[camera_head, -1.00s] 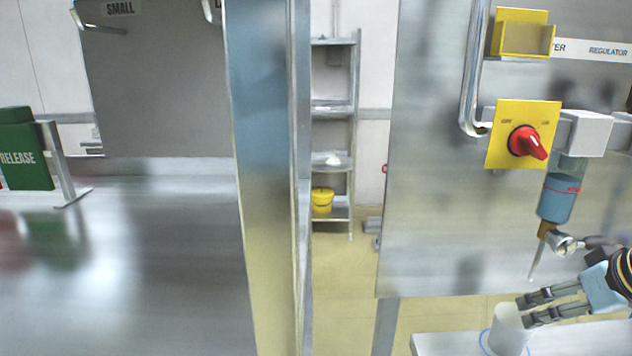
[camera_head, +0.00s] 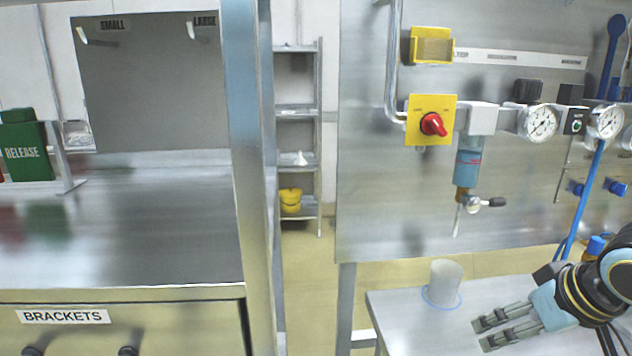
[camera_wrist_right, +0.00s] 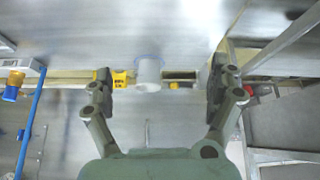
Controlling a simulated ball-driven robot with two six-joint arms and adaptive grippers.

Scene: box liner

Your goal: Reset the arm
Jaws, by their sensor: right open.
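My right gripper (camera_head: 502,327) is at the lower right of the head view, above the low steel bench. Its two fingers are apart with nothing between them, and they point left. In the right wrist view my right gripper (camera_wrist_right: 160,92) shows both fingers spread wide. A white cup (camera_head: 445,282) stands on the bench inside a blue ring, to the left of and beyond the fingertips, apart from them. In the right wrist view the cup (camera_wrist_right: 148,72) appears between the spread fingers, farther off. My left gripper is in neither view.
A steel panel (camera_head: 385,210) behind the bench carries a red knob (camera_head: 433,124), a filter bowl (camera_head: 467,160), gauges (camera_head: 541,122) and a blue hose (camera_head: 583,200). A steel post (camera_head: 245,170) separates it from the left counter (camera_head: 130,240) with a green RELEASE block (camera_head: 26,152).

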